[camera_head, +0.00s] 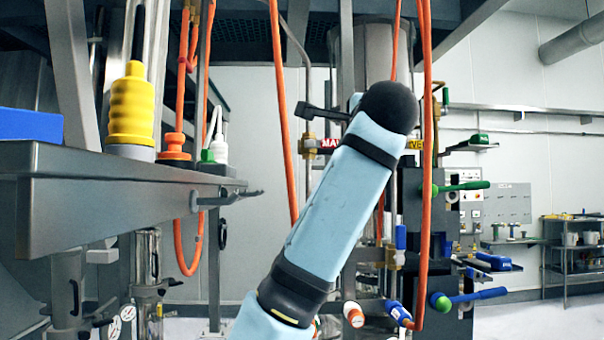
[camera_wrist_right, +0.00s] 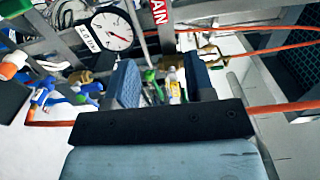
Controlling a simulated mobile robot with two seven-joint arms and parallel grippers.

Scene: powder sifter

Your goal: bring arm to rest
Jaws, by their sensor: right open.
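My right gripper (camera_wrist_right: 161,72) shows in the right wrist view with its two fingers apart. Nothing sits between the fingers; pipes and fittings show in the gap behind them. In the head view my light-blue arm (camera_head: 336,205) rises from the bottom centre, leaning right, to a black rounded joint (camera_head: 388,107). I cannot make out the right gripper's fingers in the head view. My left gripper is in neither view.
A grey shelf (camera_head: 110,190) with a yellow ribbed fitting (camera_head: 132,105) stands at the left. Orange hoses (camera_head: 424,200) hang close around the arm. Blue-handled valves (camera_head: 478,296) are to the right. A dial gauge (camera_wrist_right: 112,32) and a red sign (camera_wrist_right: 159,14) lie beyond the right fingers.

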